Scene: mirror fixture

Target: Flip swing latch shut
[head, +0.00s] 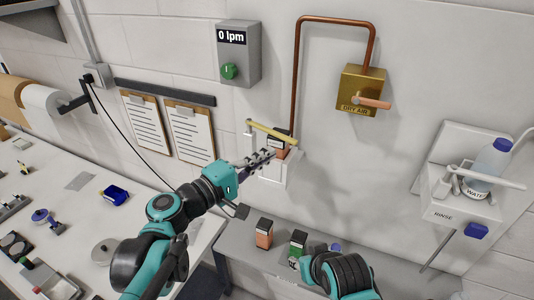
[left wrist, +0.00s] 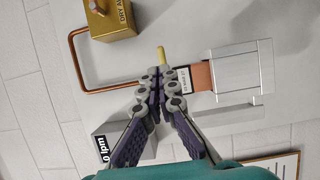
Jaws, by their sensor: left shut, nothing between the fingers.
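The swing latch (head: 271,132) is a yellow bar at the wall fixture (head: 285,171), just above a copper-coloured labelled block (head: 281,153). The bar runs from upper left to lower right across the top of the block. In the left wrist view, the end of the yellow latch (left wrist: 161,53) shows just beyond my fingertips, and the rest is hidden behind them. My left gripper (head: 268,156) is shut and empty, close beside the fixture and below the bar. I cannot tell whether it touches the bar. My right arm shows at the bottom, but its gripper is not visible.
A copper pipe rises from beside the fixture to a brass dry air valve (head: 360,90). A grey box (head: 239,53) reading "0 lpm" is on the wall. Small cartons (head: 264,233) stand on the grey ledge below. A rinse station (head: 462,205) with a bottle is at right.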

